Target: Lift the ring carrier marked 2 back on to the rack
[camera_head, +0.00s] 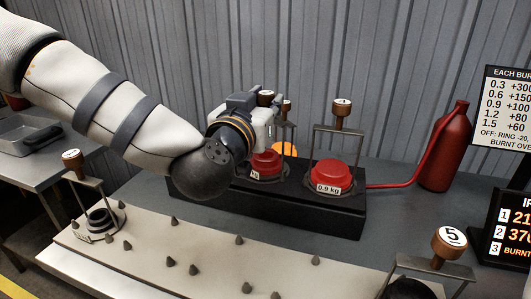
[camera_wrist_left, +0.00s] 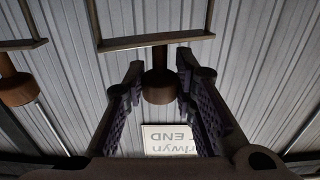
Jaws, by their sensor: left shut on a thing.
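My left gripper (camera_head: 268,112) is shut on the brown knob of a ring carrier (camera_wrist_left: 158,88), above the left part of a black burner block (camera_head: 300,205). The number on this knob cannot be read. A red weight (camera_head: 266,163) shows below the gripper; the gripper and arm hide much of the carrier's frame. In the wrist view the knob is between my purple finger pads, with the carrier's metal bar (camera_wrist_left: 155,40) beyond it. No knob reading 2 can be made out. My right gripper is not in view.
A carrier with a red 0.9 kg weight (camera_head: 333,175) stands on the block's right. An orange dome (camera_head: 285,149) shows behind. A pale board (camera_head: 205,255) with dark pegs lies in front, with carriers at left (camera_head: 73,158) and right (camera_head: 449,241). A red bottle (camera_head: 446,146) has a hose.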

